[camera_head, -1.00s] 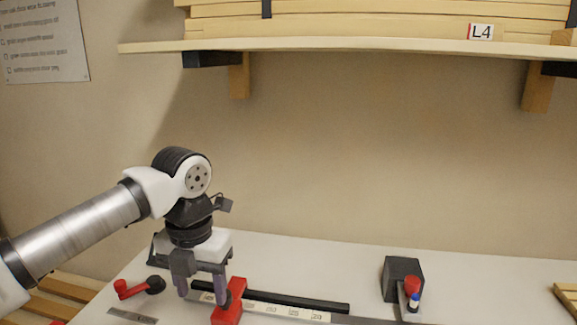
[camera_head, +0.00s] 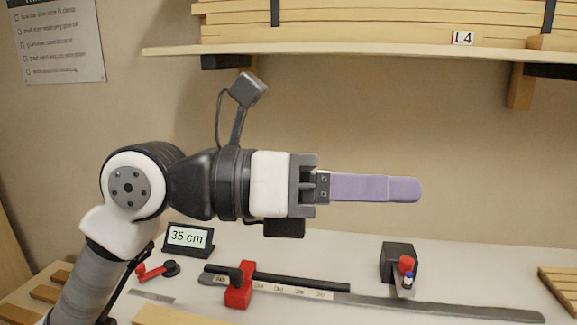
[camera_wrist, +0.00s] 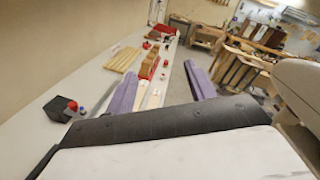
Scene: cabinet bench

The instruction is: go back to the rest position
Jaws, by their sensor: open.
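My gripper (camera_head: 405,189) is raised above the bench in the head view and points to the right, level. From the side its purple fingers overlap into one shape. In the wrist view my gripper (camera_wrist: 161,84) shows its two purple fingers well apart, with nothing held between them. It touches nothing on the bench.
Below on the white bench (camera_head: 460,265) lie a long metal rule (camera_head: 440,307) with a red stop (camera_head: 239,290), a red crank (camera_head: 152,271), a "35 cm" display (camera_head: 188,239) and a black block (camera_head: 399,262). A shelf (camera_head: 380,49) with boards hangs above.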

